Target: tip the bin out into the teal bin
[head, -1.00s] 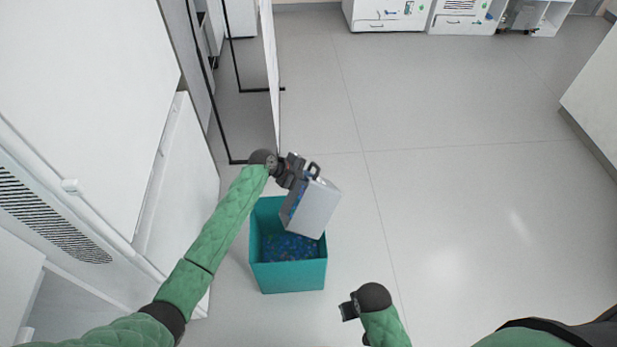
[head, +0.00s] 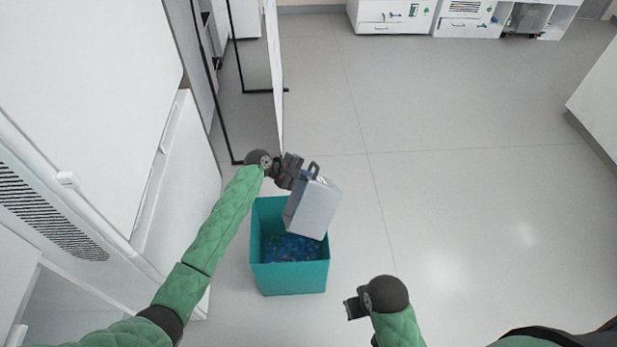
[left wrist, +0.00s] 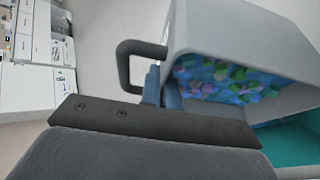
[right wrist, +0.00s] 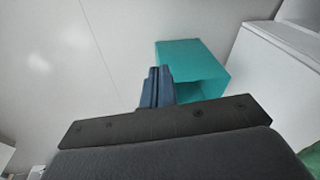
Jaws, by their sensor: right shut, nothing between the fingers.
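The grey bin (head: 317,207) hangs tilted over the teal bin (head: 290,280) in the head view. My left gripper (head: 299,178) is shut on the grey bin at its rim, beside the dark handle. In the left wrist view, the grey bin (left wrist: 240,40) lies on its side with many small blue, green and purple pieces (left wrist: 220,78) inside. The teal bin stands on the floor with blue, speckled contents (head: 288,248) at its bottom. My right gripper (head: 354,308) is shut and empty, to the right of the teal bin. Its closed fingers show in the right wrist view (right wrist: 157,88).
The floor (head: 470,190) to the right is clear. More white cabinets (head: 395,15) stand at the far back.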

